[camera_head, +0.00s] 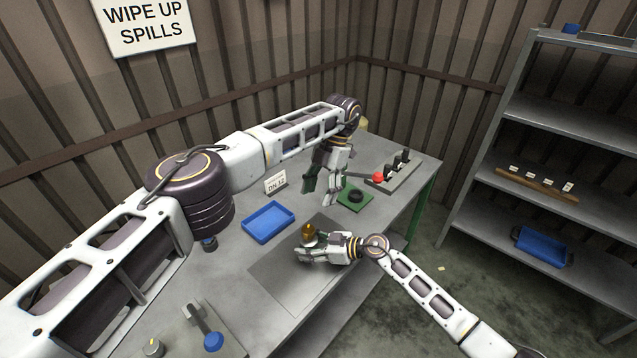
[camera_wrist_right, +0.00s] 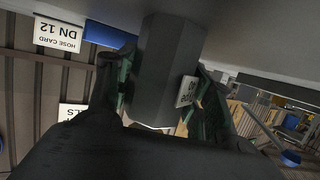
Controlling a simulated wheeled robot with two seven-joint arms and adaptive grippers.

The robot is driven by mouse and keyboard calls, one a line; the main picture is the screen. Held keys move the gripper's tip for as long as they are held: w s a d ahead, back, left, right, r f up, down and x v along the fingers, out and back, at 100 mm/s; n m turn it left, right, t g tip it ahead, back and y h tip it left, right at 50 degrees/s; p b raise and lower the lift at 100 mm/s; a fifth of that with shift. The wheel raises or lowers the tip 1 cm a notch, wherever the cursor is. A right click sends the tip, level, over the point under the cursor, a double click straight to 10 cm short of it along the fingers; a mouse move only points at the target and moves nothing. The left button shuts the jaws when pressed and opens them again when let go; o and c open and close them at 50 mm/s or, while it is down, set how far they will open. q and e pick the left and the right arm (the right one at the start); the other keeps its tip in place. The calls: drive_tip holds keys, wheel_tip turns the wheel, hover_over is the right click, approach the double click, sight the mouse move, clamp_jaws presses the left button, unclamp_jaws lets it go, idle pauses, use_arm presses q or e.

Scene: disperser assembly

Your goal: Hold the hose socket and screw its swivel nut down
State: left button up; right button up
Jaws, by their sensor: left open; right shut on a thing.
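My right gripper (camera_head: 306,256) is low over the grey mat (camera_head: 270,282) on the table, shut on a part with an amber-brown rounded top (camera_head: 309,232). In the right wrist view, a dark grey faceted body (camera_wrist_right: 165,70) with a small white label stands between its green-sided fingers (camera_wrist_right: 165,95). I cannot tell which part is the hose socket and which is the swivel nut. My left gripper (camera_head: 318,188) points down with open fingers, empty, behind and above the held part and apart from it.
An empty blue tray (camera_head: 268,223) and a DN 12 card (camera_head: 275,182) are left of my left gripper. A green plate with a dark ring (camera_head: 355,197) and a rack with a red knob (camera_head: 377,177) are to its right. A blue-knobbed tool (camera_head: 213,341) is near front.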

drive_tip(key=o, duration=1.5)
drive_tip(key=shift+c, duration=0.2)
drive_tip(key=shift+d, duration=0.1)
drive_tip(key=shift+v, duration=5.9)
drive_tip(key=shift+d, duration=0.1)
